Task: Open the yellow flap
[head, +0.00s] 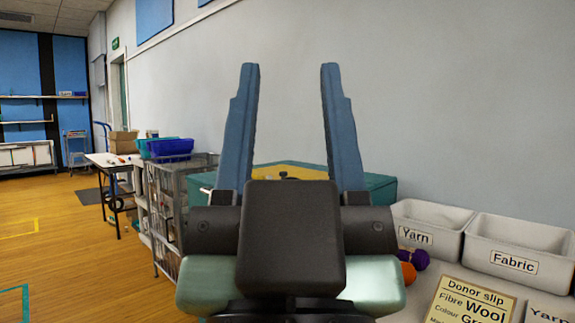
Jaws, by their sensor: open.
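The yellow flap (290,172) shows in the head view on top of a teal box (379,188) against the wall. Only a strip of the flap shows, with a small dark part on it near its left end. It appears to lie flat and closed, but my gripper hides most of it and of the box front. My gripper (291,72) is in the middle of the view, its two blue fingers upright, spread wide apart and empty. It is in front of the box in the picture; I see no contact with the flap.
White bins labelled Yarn (415,237) and Fabric (514,262) stand at right, near a yellow donor slip (470,305) and purple yarn (414,259). A wire cart (165,215) stands left of the box, with a blue bin (171,147) behind. The wooden floor (60,230) is open at left.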

